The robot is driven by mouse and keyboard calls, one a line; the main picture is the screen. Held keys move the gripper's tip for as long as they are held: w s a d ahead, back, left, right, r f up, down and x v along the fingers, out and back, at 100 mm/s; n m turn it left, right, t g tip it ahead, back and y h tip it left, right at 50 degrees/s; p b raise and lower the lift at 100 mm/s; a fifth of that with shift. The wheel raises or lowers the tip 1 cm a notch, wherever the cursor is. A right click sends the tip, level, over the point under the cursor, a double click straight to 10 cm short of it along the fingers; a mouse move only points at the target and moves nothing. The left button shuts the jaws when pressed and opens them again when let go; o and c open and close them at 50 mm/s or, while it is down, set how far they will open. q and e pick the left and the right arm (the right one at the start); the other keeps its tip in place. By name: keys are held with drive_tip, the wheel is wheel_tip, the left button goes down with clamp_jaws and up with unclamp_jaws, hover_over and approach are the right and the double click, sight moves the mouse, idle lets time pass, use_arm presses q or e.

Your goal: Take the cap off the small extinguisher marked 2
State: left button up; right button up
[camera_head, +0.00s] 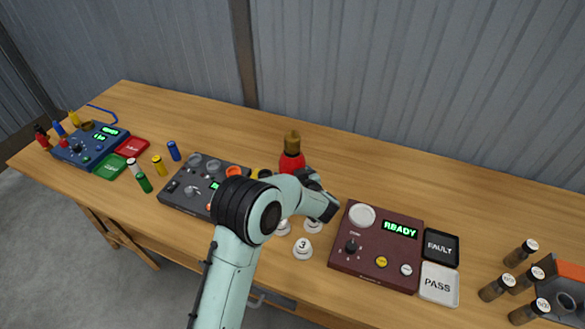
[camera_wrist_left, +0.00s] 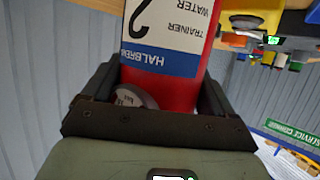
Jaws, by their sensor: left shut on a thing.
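A small red extinguisher (camera_head: 291,161) with a brass-coloured cap (camera_head: 292,138) on top stands upright at the middle of the bench. In the left wrist view, the same red extinguisher (camera_wrist_left: 187,92) carries a white and blue label with a large 2 and the words TRAINER WATER. My left gripper (camera_head: 308,178) is low on its body, with one finger on each side, shut on it. The left gripper also shows in the wrist view (camera_wrist_left: 160,88). The cap is out of the wrist view, and my arm hides the extinguisher's base in the head view. My right gripper is not in view.
White numbered discs (camera_head: 303,248) lie in front of the extinguisher. A maroon READY panel (camera_head: 345,262) stands to the right, with FAULT (camera_head: 441,233) and PASS (camera_head: 446,271) trays. A dark panel (camera_head: 181,206) stands left. Several brown bottles (camera_head: 494,289) stand far right. The bench's back strip is clear.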

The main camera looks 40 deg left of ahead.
use_arm(q)
drive_tip(key=o, duration=1.9)
drive_tip(key=shift+c, duration=0.2)
drive_tip(key=s+f+b+v, duration=0.1)
drive_tip(key=b+v, duration=0.7)
drive_tip(key=v, duration=0.4)
drive_tip(key=shift+w+r+x, duration=0.1)
drive_tip(key=shift+w+x, duration=0.05)
drive_tip(key=shift+x, duration=1.95)
drive_tip(key=shift+w+r+x, duration=0.1)
drive_tip(key=shift+x, duration=2.05)
drive_tip(key=shift+w+r+x, duration=0.1)
drive_tip(key=shift+w+x, duration=0.05)
drive_tip(key=shift+x, duration=1.95)
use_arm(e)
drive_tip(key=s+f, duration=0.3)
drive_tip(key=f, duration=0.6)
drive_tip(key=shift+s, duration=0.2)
